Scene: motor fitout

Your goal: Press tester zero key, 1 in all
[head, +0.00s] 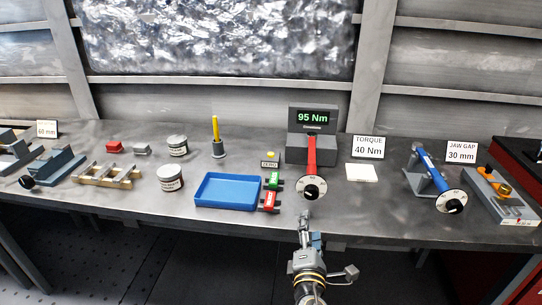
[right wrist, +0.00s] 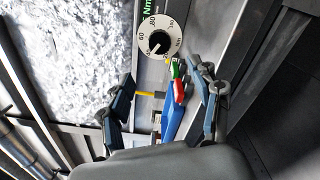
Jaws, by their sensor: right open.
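The torque tester (head: 297,148) stands at the back of the bench, its green display (head: 315,117) reading 95 Nm. A red torque wrench (head: 311,153) with a round dial (head: 312,188) extends from it toward the bench front. The zero key, a small block with a yellow top (head: 270,156) and a ZERO label, sits just left of the tester. My right gripper (head: 305,218) is at the bench's front edge, short of the dial and apart from the key. In the right wrist view its open fingers (right wrist: 164,98) hold nothing between them. My left gripper is not in view.
A blue tray (head: 227,205), a green block (head: 273,181) and a red block (head: 269,202) lie left of the wrench. A yellow-handled tool (head: 216,128) stands behind the tray. A blue wrench (head: 432,170) rests at right.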

